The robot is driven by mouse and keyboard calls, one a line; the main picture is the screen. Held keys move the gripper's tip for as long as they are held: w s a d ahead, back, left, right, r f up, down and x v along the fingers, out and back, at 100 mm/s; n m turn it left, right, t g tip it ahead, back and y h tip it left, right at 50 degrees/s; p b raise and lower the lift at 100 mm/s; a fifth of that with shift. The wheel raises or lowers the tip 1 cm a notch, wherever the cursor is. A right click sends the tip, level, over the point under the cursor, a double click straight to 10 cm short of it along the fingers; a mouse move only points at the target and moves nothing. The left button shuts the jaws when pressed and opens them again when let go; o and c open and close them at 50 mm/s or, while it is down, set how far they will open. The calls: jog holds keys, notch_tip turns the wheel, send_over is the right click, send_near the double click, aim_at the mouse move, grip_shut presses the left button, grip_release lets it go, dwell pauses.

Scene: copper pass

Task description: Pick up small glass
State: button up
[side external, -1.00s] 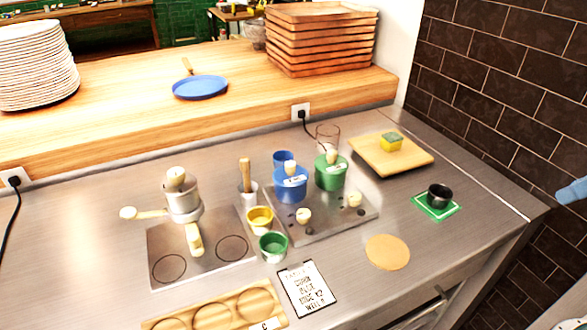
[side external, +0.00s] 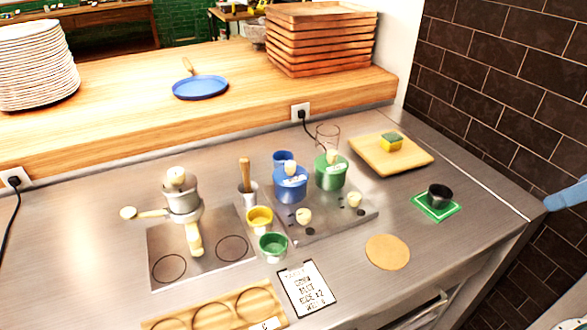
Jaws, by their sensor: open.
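A clear small glass (side external: 328,131) with a thin reddish rim stands at the back of the steel counter. It is behind the green pot (side external: 330,177), which hides its lower part. The glass looks upright and nothing is seen holding it. My gripper is out of the picture; only a blue and white piece of my arm shows at the right edge, well away from the glass.
Blue pot (side external: 290,185) and blue cup (side external: 283,157) stand left of the glass. A board with a sponge (side external: 391,141) lies to its right. A black cup (side external: 438,195) sits on a green mat. A saucepan (side external: 183,200) stands left. The front right counter is fairly clear.

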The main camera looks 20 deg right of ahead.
jog(key=w+a+r+n+y, duration=0.1)
jog(key=w+a+r+n, duration=0.15)
jog(key=w, duration=1.05)
jog(key=w+a+r+n+y, duration=0.1)
jog(key=w+r+n, duration=0.15)
jog(key=w, duration=1.05)
jog(key=w+f+n+g+y, duration=0.15)
jog(key=w+f, duration=0.25)
jog(key=w, duration=0.8)
jog(key=n, duration=0.3)
send_near(324, 139)
jog(key=w+d, duration=0.1)
jog(key=d, duration=0.3)
jog(key=shift+w+a+r+m+y, duration=0.15)
jog(key=shift+a+r+m+y, duration=0.1)
jog(key=shift+r+y, duration=0.15)
jog(key=shift+x, duration=4.3)
jog(key=shift+w, duration=0.1)
jog(key=shift+x, duration=2.5)
